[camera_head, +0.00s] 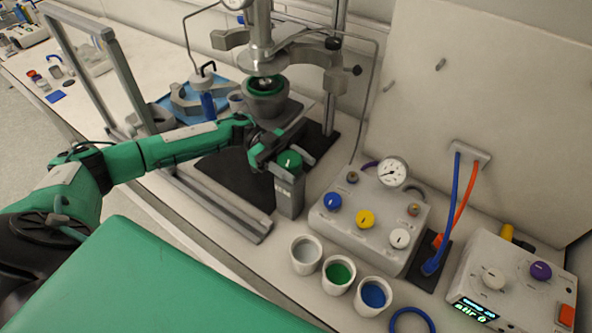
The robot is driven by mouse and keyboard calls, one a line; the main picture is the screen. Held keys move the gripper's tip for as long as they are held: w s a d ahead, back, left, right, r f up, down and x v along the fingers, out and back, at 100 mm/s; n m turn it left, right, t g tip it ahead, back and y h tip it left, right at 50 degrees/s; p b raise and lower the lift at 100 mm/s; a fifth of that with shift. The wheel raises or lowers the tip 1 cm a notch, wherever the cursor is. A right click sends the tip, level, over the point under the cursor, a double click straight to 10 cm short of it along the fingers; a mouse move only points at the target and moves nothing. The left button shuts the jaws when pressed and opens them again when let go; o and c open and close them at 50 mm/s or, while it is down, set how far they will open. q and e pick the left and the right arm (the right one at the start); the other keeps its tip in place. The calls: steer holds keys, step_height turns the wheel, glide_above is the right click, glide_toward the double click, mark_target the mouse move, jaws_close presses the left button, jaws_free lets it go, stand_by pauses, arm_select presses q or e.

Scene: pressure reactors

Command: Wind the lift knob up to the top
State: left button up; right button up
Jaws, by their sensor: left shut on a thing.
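The green lift knob (289,160) with a white mark sits on top of a grey upright box (290,194) in front of the reactor stand. My left gripper (277,155) comes in from the left and is shut on the knob, its dark fingers around the knob's side. Part of the knob's edge is hidden by the fingers. Behind, a grey vessel (266,105) with a green ring stands on the lift platform below the steel reactor head (264,60). A gap shows between the vessel's rim and the head. My right gripper is out of view.
A grey valve box (365,235) with blue, yellow and white knobs and a gauge stands right of the lift post. Three cups (339,275) stand in front of it. A stirrer control box (515,285) is at the far right. A grey frame (215,205) runs beside my left arm.

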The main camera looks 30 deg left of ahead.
arm_select(q)
steer(key=shift+s+m+g+y+b, duration=0.25)
steer(key=shift+m+g+y+b, duration=0.45)
steer(key=shift+m+g, duration=0.7)
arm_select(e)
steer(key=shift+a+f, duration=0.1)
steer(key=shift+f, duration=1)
arm_select(q)
steer(key=shift+s+f+n+g, duration=0.15)
steer(key=shift+f+n+g, duration=0.15)
steer(key=shift+g, duration=0.1)
steer(key=o, duration=1)
steer(key=shift+r, duration=0.2)
steer(key=shift+r, duration=0.2)
step_height(320, 180, up, 13)
steer(key=b, duration=0.3)
step_height(320, 180, up, 6)
glide_above(295, 163)
steer(key=shift+r, duration=0.2)
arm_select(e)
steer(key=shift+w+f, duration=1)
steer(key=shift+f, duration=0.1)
